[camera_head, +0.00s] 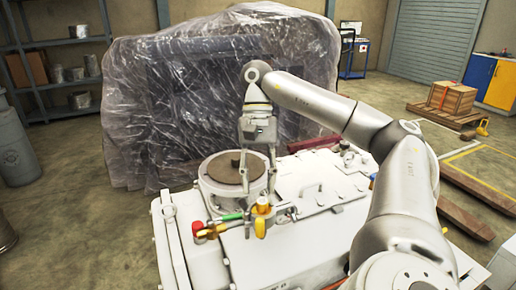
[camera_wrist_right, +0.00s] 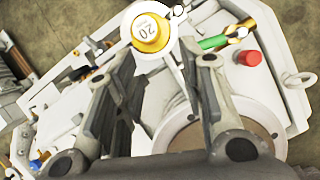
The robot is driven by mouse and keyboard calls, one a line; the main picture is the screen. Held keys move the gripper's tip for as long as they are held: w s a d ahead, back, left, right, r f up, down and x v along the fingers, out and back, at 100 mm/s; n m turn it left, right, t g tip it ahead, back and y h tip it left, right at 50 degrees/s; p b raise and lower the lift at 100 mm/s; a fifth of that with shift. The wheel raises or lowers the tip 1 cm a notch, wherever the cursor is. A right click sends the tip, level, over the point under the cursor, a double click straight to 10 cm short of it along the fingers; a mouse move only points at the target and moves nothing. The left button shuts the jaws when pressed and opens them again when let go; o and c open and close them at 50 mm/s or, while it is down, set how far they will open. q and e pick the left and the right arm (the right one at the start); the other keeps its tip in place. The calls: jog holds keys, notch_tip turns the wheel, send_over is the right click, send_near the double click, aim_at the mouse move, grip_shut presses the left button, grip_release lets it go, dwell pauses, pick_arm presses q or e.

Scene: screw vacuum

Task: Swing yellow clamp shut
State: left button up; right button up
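The white lidded vessel (camera_head: 205,190) has a round brown disc on top and stands on a white machine. By its front right rim is a yellow-orange part (camera_head: 262,209) with a yellow piece hanging below, which I take for the yellow clamp. In the wrist view a round yellow face marked 20 (camera_wrist_right: 150,32) shows just beyond the fingertips. My right gripper (camera_head: 259,193) points down beside the disc, its two fingers apart. The wrist view shows the same right gripper (camera_wrist_right: 165,62) with empty space between the fingers. Contact with the yellow part cannot be told. My left gripper is out of view.
A green handle (camera_head: 232,217) and a red knob (camera_head: 198,229) lie left of the yellow part. The machine's white top (camera_head: 330,190) carries fittings to the right. A plastic-wrapped bulk (camera_head: 160,110) stands behind. A wooden crate (camera_head: 451,98) is far right.

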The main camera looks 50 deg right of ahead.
jog(key=shift+w+d, duration=1.1)
jog(key=shift+d, duration=0.25)
jog(key=shift+r, duration=0.15)
